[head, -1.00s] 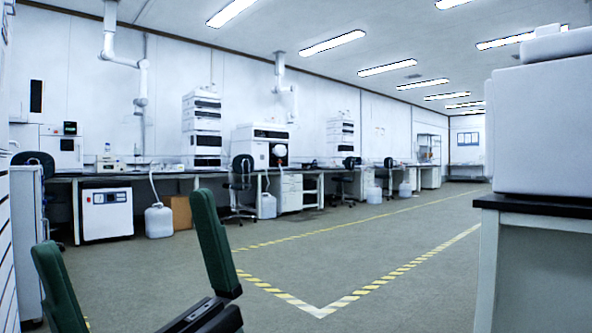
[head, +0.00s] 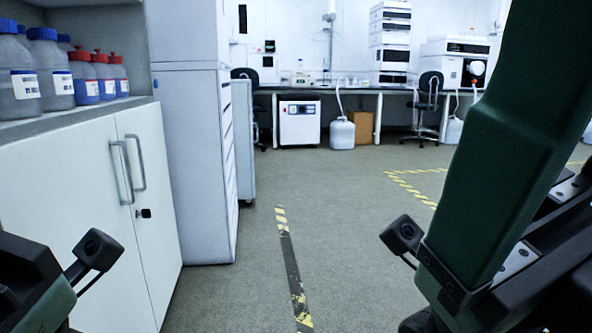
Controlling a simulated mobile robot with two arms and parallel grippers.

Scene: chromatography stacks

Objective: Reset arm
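My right arm (head: 500,150) fills the right side of the head view, a thick dark green link running from the top right down to the bottom edge. A small black camera-like part (head: 404,235) sticks out on its left side. A piece of my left arm (head: 35,290) shows in the bottom left corner, with a similar black part (head: 98,250) in front of the cabinet. No fingers of either gripper show, so I cannot see whether they hold anything.
A white cabinet (head: 80,200) with bottles (head: 48,70) on its shelf stands close on the left, beside a tall white unit (head: 190,160). Open floor (head: 350,230) with striped tape (head: 290,255) lies ahead. A bench (head: 365,90) with instruments and a chair (head: 428,100) stands at the back.

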